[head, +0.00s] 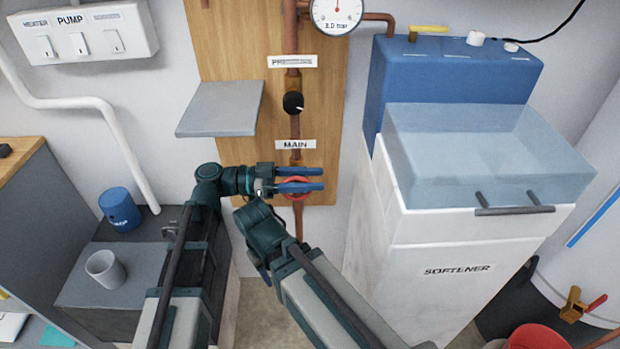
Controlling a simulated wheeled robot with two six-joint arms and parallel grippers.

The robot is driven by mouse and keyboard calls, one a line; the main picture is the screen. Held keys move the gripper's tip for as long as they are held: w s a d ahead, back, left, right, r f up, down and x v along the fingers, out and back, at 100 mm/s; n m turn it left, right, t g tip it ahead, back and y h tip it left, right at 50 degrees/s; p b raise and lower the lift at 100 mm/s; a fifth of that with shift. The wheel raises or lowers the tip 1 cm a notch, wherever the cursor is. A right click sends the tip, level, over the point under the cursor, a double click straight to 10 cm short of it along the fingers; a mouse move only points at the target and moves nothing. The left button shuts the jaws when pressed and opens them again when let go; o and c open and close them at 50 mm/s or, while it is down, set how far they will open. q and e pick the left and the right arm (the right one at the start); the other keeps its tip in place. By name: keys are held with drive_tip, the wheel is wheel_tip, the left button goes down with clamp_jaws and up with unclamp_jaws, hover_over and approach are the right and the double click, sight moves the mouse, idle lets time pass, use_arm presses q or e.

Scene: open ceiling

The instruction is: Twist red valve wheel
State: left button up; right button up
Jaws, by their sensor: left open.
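The red valve wheel (298,196) sits on the copper pipe under the MAIN label, low on the wooden board. My left gripper (322,179) reaches in from the left, its two blue fingers pointing right and a small gap apart. The fingers lie in front of the wheel in the head view and hide much of it. I cannot tell whether they touch it. My right arm is folded at lower centre, and its gripper does not show.
A black knob (293,103) and a pressure gauge (337,12) are above on the pipe. A grey shelf (222,108) juts out left of the pipe. The white softener cabinet (455,268) stands right. A grey mug (105,270) and blue cup (119,210) are at left.

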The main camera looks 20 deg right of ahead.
use_arm(q)
clamp_jaws()
drive_tip(key=y+p, duration=0.1)
drive_tip(key=p, duration=0.1)
drive_tip(key=t+y+p, duration=0.1)
drive_tip(key=y+p, duration=0.1)
drive_tip(key=p, duration=0.1)
drive_tip(key=d+y+p, duration=0.1)
drive_tip(key=p, duration=0.1)
drive_tip(key=shift+s+f+y+p, duration=0.15)
drive_tip(key=shift+f+y+p, duration=0.15)
drive_tip(key=shift+f+p, duration=0.1)
drive_tip(key=shift+f+t+y+p, duration=0.3)
drive_tip(key=shift+f+y+p, duration=0.15)
drive_tip(key=shift+f+y, duration=0.05)
unclamp_jaws()
